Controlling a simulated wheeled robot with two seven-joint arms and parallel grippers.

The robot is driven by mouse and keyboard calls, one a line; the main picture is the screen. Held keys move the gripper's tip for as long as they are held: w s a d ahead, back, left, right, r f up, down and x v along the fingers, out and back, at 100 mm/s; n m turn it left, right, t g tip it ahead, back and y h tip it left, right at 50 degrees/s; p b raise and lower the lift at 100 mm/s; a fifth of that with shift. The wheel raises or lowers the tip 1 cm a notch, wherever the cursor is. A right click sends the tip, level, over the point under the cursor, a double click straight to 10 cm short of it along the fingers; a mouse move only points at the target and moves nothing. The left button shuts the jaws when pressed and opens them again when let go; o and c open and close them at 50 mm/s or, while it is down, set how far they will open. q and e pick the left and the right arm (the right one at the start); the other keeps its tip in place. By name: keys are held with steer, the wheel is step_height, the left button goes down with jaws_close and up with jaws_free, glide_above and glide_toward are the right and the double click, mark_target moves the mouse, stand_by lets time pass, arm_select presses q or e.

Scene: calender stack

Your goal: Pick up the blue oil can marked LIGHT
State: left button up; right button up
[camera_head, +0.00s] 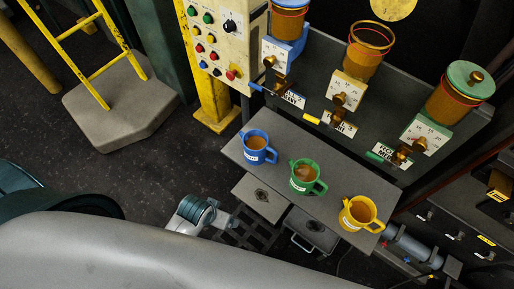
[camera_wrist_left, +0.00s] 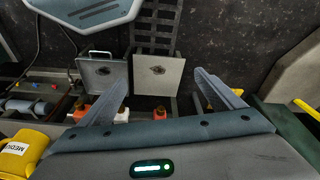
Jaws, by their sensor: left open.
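The blue oil can (camera_head: 255,148) stands upright on the left part of a grey shelf in the head view. It has a handle and a small white label, too small to read, and brown liquid shows inside. A green can (camera_head: 304,178) stands in the middle and a yellow can (camera_head: 358,214) at the right. My left gripper (camera_wrist_left: 160,78) is open in the left wrist view, with nothing held between its fingers. A yellow can marked MEDIU (camera_wrist_left: 16,153), its label cut off, shows there at the lower left. The blue can is not visible there. I do not see my right gripper.
The grey shelf (camera_head: 277,163) has narrow gaps between the cans. Behind it are dispensers with brass taps (camera_head: 284,54). A button panel (camera_head: 209,42) and yellow post (camera_head: 213,101) stand left of it. A yellow ladder (camera_head: 82,45) rises at the far left.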

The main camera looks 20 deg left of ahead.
arm_select(q)
steer(key=w+d+r+n, duration=0.2)
steer(key=w+r, duration=0.2)
steer(key=r, duration=0.4)
step_height(320, 180, up, 12)
steer(key=n+g, duration=0.3)
steer(key=n, duration=1.1)
glide_above(258, 148)
steer(key=s, duration=0.4)
steer(key=shift+w+d+f+p, duration=0.1)
steer(key=shift+w+d+p, duration=0.1)
steer(key=shift+d+p, duration=0.25)
steer(key=shift+f, duration=0.1)
step_height(258, 148, down, 12)
steer(key=p, duration=0.2)
steer(key=shift+f, duration=0.1)
steer(key=shift+f+p, duration=0.5)
steer(key=shift+f, duration=0.35)
steer(key=shift+w+f, duration=0.15)
steer(key=shift+f, duration=1.55)
